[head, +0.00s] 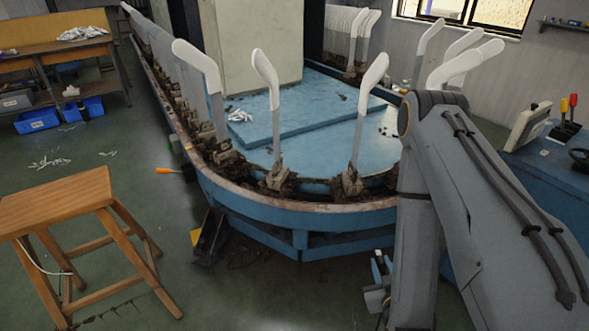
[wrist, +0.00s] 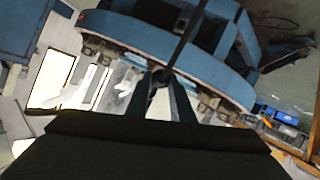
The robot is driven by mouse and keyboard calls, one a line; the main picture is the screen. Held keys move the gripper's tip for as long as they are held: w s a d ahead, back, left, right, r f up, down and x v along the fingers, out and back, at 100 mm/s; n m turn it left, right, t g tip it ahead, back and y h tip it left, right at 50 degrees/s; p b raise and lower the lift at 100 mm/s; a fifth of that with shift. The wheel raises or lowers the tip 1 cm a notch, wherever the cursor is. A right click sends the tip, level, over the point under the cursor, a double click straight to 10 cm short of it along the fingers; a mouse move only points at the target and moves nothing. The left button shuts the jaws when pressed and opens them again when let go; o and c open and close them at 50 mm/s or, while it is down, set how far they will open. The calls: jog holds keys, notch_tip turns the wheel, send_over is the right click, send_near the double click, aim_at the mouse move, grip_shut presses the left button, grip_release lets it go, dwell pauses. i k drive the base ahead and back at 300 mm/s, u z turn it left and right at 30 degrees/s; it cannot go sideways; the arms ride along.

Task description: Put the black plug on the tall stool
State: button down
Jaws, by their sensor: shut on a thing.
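The tall stool (head: 55,205) is wooden with a square top and stands on the floor at the left of the head view. My gripper (head: 380,262) is low at the lower middle of the head view, partly hidden by my arm, well to the right of the stool. In the wrist view, my gripper (wrist: 161,76) has its two fingers closed on a small dark thing, which looks like the black plug (wrist: 160,79). A dark cable runs up from it. The plug cannot be made out in the head view.
A workbench (head: 60,48) with blue bins stands at the far left. A blue control desk (head: 555,170) is at the right. Green floor beside the stool is mostly clear.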

aim_at(42, 207)
jog(key=z, duration=2.1)
jog(key=k, duration=2.75)
jog(key=u, duration=2.75)
jog(key=i, duration=0.5)
